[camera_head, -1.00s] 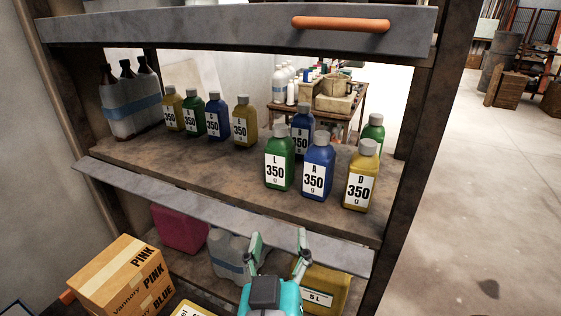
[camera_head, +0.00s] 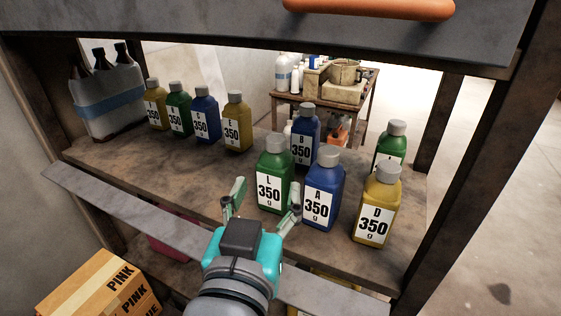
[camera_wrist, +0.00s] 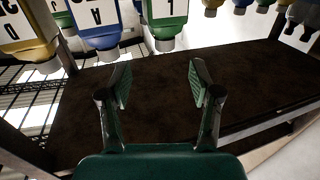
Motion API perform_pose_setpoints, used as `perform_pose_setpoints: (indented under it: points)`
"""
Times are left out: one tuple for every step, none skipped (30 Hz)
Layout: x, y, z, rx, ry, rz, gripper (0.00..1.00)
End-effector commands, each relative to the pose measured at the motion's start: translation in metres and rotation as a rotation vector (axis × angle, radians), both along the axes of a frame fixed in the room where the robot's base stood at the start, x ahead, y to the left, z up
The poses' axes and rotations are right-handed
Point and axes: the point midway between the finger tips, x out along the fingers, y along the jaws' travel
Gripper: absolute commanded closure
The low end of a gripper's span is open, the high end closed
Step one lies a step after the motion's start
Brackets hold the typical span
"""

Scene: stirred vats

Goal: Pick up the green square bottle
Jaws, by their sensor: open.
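A green square bottle labelled L 350 g (camera_head: 275,156) with a grey cap stands upright near the front of the shelf. In the wrist view, which is upside down, this green bottle (camera_wrist: 165,10) hangs from the top edge, beyond the fingertips. My gripper (camera_head: 267,193) is open and empty in front of it, its fingers either side of the bottle's lower part in the picture. No contact shows. In the wrist view the gap of my gripper (camera_wrist: 159,80) is empty. Two other green bottles stand at the back right (camera_head: 391,143) and in the left row (camera_head: 178,103).
A blue bottle (camera_head: 324,175) stands close right of the green one, a yellow one (camera_head: 384,193) further right, and another blue one (camera_head: 305,122) behind. The shelf lip (camera_head: 150,220) runs below. A drawer front (camera_head: 230,30) with an orange handle hangs above. Shelf left of the bottle is clear.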

Motion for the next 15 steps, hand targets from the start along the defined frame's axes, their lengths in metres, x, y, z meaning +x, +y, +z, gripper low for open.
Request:
perform_pose_setpoints:
  points:
    - [0.004,0.000,0.001,0.002,0.000,0.000,0.37]
    - [0.007,0.000,0.001,0.003,0.001,0.000,0.37]
    - [0.010,0.000,0.001,0.004,0.001,-0.001,0.37]
    - [0.014,-0.001,0.001,0.004,0.001,-0.001,0.37]
    - [0.017,-0.001,0.001,0.003,0.001,-0.001,0.37]
    - [0.022,-0.002,0.001,0.003,0.001,-0.002,0.37]
    - [0.025,-0.003,0.002,0.003,0.001,-0.003,0.37]
    - [0.029,-0.003,0.002,0.003,0.001,-0.003,0.37]
    - [0.035,-0.004,0.002,0.003,0.002,-0.003,0.37]
    - [0.039,-0.005,0.001,0.003,0.002,-0.003,0.37]
    - [0.044,-0.005,0.001,0.003,0.003,-0.002,0.37]
    - [0.050,-0.005,0.002,0.003,0.002,-0.002,0.37]
    - [0.053,-0.005,0.002,0.004,0.001,-0.002,0.37]
    - [0.057,-0.005,0.002,0.003,0.001,-0.001,0.37]
    - [0.061,-0.005,0.002,0.003,0.002,0.000,0.37]
